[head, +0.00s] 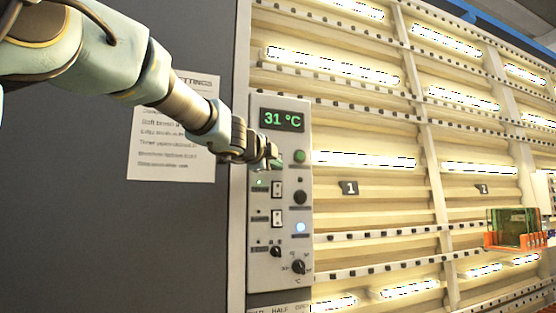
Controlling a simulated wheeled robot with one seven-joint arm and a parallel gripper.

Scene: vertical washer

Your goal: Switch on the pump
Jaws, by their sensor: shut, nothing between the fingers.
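A grey control panel (265,278) is mounted on the rack's frame. It has a display (282,119) reading 31 °C and a green button (299,156). Below are an upper rocker switch (277,188) and a lower rocker switch (277,218). A small green light (260,182) glows left of the upper one. The labels are too small to read, so I cannot tell which control is the pump's. My gripper (276,161) is shut and empty in front of the panel, above the upper switch and left of the green button. I cannot tell if it touches the panel.
A black round control (300,197), a button lit bluish white (301,227) and two knobs (276,251) (299,267) are also on the panel. A printed sheet (170,150) hangs on the dark wall at left. An orange rack with green plates (515,230) is at right.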

